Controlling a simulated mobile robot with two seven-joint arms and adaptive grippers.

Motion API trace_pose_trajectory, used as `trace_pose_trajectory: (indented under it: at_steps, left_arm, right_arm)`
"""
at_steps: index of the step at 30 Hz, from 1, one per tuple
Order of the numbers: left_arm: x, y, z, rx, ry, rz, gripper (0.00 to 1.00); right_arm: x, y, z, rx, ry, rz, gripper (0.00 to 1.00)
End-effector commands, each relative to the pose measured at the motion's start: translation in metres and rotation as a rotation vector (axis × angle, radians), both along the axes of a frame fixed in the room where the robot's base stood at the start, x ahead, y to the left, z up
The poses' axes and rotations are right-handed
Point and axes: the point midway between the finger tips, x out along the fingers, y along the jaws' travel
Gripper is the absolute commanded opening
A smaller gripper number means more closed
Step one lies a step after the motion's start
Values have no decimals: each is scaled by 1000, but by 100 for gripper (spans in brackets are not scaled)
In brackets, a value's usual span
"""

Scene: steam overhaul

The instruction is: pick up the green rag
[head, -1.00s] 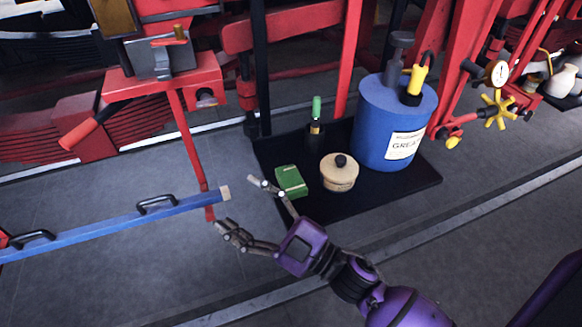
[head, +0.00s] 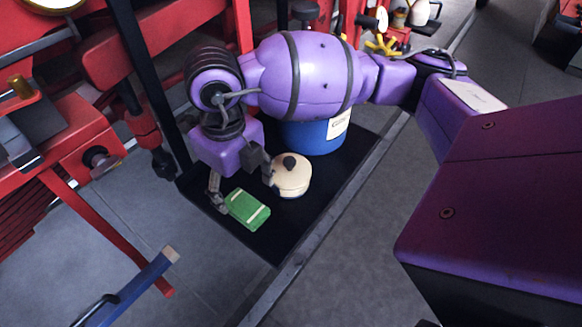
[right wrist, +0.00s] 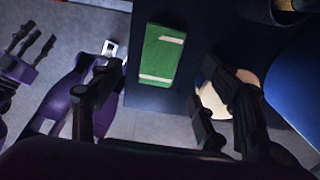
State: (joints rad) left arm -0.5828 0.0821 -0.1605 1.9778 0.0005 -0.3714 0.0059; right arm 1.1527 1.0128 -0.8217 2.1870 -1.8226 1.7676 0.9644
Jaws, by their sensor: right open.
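The green rag (head: 247,209) is a small folded green block with pale bands. It lies on the black tray (head: 278,237), and it also shows in the right wrist view (right wrist: 162,55). My right gripper (head: 241,186) is open and empty, just above and behind the rag in the head view. In the right wrist view its fingers (right wrist: 164,65) stand apart on either side of the rag, without visible contact.
A cream lidded pot (head: 293,180) stands close to the rag, beside a right gripper finger. A blue grease drum (head: 310,137) is behind it, partly hidden by my arm. A blue bar (head: 135,288) lies front left. Red machinery lines the back.

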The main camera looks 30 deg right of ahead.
Motion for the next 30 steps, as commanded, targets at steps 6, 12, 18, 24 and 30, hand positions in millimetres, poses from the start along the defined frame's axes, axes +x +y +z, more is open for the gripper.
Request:
trace_pose_trajectory:
  at_steps: [6, 12, 18, 24, 30]
  left_arm:
    - [-5, -6, -2, -8, 9, -4, 40]
    - [-2, -7, 1, -10, 6, -6, 40]
    - [-2, -7, 1, -9, 6, -6, 40]
    - [-2, -5, 1, -7, 6, -4, 40]
    - [-1, -4, 1, -5, 5, -3, 40]
  right_arm:
    - [0, 0, -26, 3, 6, -1, 69]
    - [2, 0, -56, 5, 7, 2, 69]
    - [3, 0, -70, 6, 4, 2, 69]
    - [3, 0, -69, 6, 3, 3, 66]
    - [3, 0, -69, 7, 2, 3, 40]
